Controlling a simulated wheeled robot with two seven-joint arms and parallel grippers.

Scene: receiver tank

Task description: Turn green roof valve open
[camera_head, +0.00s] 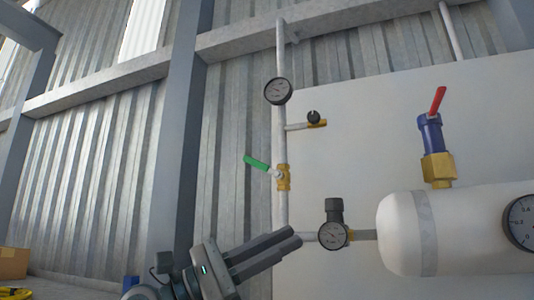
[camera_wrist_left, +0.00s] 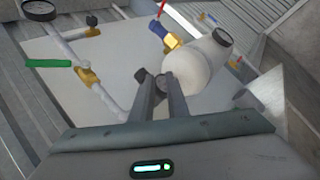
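The green valve handle (camera_head: 257,163) points up and left from its brass valve body (camera_head: 284,180) on the vertical white pipe. In the left wrist view the green handle (camera_wrist_left: 48,63) lies to the left of the fingers, with its brass body (camera_wrist_left: 88,77) at its right end. My left gripper (camera_head: 293,238) is below the valve in the head view, its fingers pointing up and right. It is apart from the handle. In the left wrist view its two fingers (camera_wrist_left: 153,78) stand apart with nothing between them. My right gripper is not in view.
A gauge (camera_head: 278,91) and a small side tap (camera_head: 314,118) sit higher on the pipe. A regulator with a gauge (camera_head: 332,234) joins the white tank (camera_head: 405,235). A red-handled valve (camera_head: 437,103) stands on the tank. A steel column (camera_head: 178,140) rises at the left.

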